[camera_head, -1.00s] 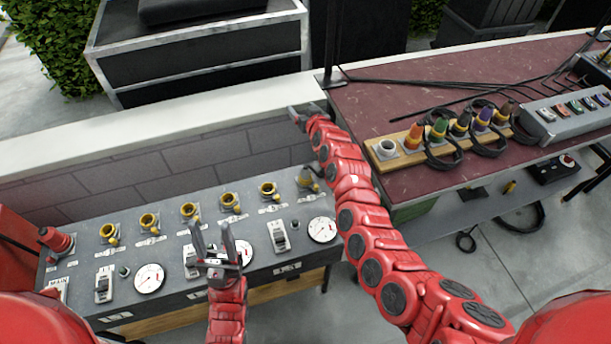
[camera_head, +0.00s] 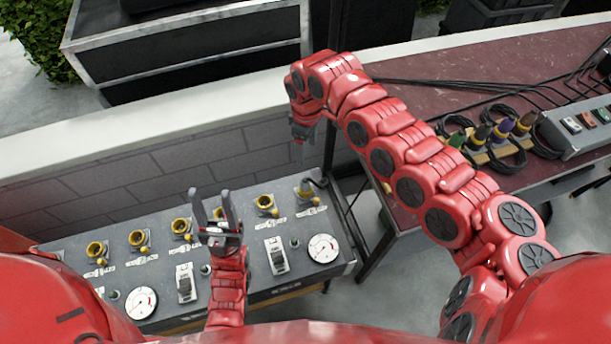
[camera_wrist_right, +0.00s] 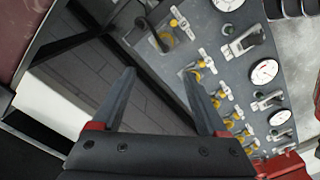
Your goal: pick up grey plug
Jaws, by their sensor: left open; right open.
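The grey plug (camera_head: 305,187) sits at the right end of the grey control panel's back row, at a yellow socket, with a dark cable on it. The plug also shows near the top of the right wrist view (camera_wrist_right: 157,42). My right gripper (camera_head: 299,152) points down above and just behind the plug, apart from it. In the right wrist view its two fingers (camera_wrist_right: 158,88) are spread with nothing between them. My left gripper (camera_head: 211,206) is open and empty, fingers up, over the middle of the panel.
The grey panel (camera_head: 335,262) carries several yellow sockets, switches and white gauges. A low brick wall (camera_head: 150,180) stands behind it. To the right, a dark red table (camera_head: 425,75) holds coloured plugs, cables and a grey switch box (camera_head: 575,125).

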